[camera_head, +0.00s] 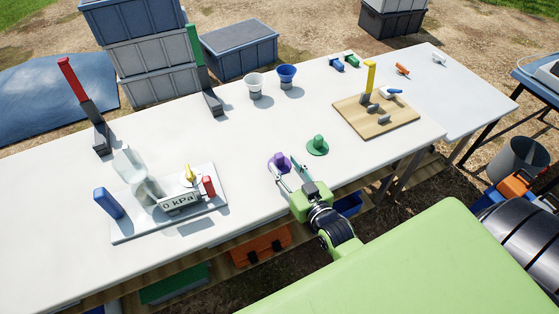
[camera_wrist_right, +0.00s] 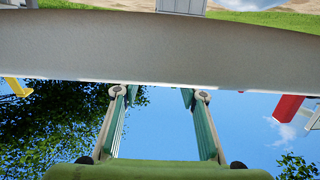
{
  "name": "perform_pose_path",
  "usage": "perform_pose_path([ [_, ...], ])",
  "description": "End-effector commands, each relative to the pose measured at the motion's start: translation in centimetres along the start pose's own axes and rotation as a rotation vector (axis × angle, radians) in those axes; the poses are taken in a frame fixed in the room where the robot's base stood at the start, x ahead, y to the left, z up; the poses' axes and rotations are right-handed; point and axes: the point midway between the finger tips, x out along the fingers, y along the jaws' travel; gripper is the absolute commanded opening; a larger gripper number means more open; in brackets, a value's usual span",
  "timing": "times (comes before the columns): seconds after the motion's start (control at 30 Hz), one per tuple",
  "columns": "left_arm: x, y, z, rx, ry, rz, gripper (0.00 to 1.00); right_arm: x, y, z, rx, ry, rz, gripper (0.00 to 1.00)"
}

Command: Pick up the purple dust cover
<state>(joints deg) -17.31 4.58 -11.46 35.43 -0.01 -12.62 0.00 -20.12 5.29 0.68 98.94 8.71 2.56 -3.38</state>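The purple dust cover (camera_head: 279,161) sits on the white table near its front edge, in the middle of the head view. My right gripper (camera_head: 284,167) reaches in from the front, with its two fingers spread at the cover. Contact between them cannot be told. The right wrist view shows both fingers (camera_wrist_right: 156,92) apart with nothing held between them. I cannot make out the cover in that view. My left gripper is not in view.
A green piece on a round base (camera_head: 318,146) stands just right of the cover. A white tray with a gauge (camera_head: 205,212) lies to the left. A wooden board (camera_head: 357,124) with a yellow-handled part lies to the right. Two cups (camera_head: 287,77) stand farther back.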

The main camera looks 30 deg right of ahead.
Motion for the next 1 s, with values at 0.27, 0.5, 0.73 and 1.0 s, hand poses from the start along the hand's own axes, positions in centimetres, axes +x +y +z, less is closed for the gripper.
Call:
perform_pose_path([
  [0.27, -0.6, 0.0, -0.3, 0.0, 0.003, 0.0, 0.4, 3.7, -0.1, -0.7, 0.0, 0.001, 0.0, 0.38],
  [0.5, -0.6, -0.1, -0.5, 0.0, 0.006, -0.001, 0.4, 4.1, -0.1, -0.6, 0.0, 0.0, 0.0, 0.38],
  [0.73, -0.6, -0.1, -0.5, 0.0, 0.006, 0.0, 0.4, 4.0, -0.1, -0.6, 0.0, 0.0, 0.0, 0.0],
  [1.0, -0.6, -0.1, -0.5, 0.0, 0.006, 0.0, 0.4, 4.0, -0.1, -0.6, 0.0, 0.0, 0.0, 0.0],
])
